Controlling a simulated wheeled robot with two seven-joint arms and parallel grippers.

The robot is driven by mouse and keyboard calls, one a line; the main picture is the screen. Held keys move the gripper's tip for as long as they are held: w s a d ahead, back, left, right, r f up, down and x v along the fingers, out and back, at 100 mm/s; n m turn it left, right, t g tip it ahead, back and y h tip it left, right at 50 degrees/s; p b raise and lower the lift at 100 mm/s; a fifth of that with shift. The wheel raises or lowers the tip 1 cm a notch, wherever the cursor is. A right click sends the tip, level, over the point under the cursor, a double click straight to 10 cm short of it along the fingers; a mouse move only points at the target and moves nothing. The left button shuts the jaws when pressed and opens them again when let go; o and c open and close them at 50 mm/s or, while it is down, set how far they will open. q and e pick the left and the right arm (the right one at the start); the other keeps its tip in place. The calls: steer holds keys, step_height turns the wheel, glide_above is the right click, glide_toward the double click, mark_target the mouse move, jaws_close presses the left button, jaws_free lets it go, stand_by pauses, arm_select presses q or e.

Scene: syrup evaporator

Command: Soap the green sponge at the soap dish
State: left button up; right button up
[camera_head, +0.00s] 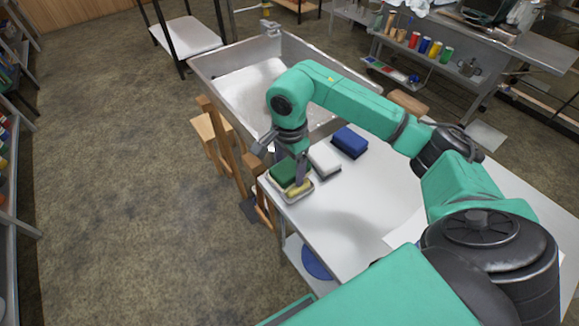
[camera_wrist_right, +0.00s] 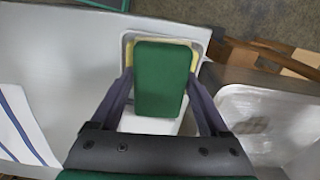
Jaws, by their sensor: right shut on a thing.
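The green sponge (camera_head: 283,173) is held in my right gripper (camera_head: 290,167), over the soap dish. In the right wrist view the sponge (camera_wrist_right: 161,80) is between the two fingers (camera_wrist_right: 160,78), which are shut on its sides. The soap dish (camera_head: 275,190) is a pale shallow tray at the table's left corner; its rim (camera_wrist_right: 126,42) frames the sponge in the wrist view. Yellow soap (camera_head: 299,188) shows beside the sponge, and its edge (camera_wrist_right: 194,60) shows past the sponge in the wrist view. I cannot tell whether sponge and soap touch. My left gripper is not in view.
A white sponge (camera_head: 324,160) and a blue sponge (camera_head: 350,142) lie close by on the white table (camera_head: 345,215). A large metal basin (camera_head: 222,77) stands behind the dish. Wooden chair-like frames (camera_head: 212,128) stand left of the table. The table's front middle is clear.

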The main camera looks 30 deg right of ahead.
mark_target(289, 167)
steer(key=shift+f, duration=0.1)
steer(key=shift+r+p, duration=2.35)
steer(key=shift+r, duration=1.25)
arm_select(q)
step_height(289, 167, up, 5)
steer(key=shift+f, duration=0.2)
arm_select(e)
steer(key=shift+f, duration=0.1)
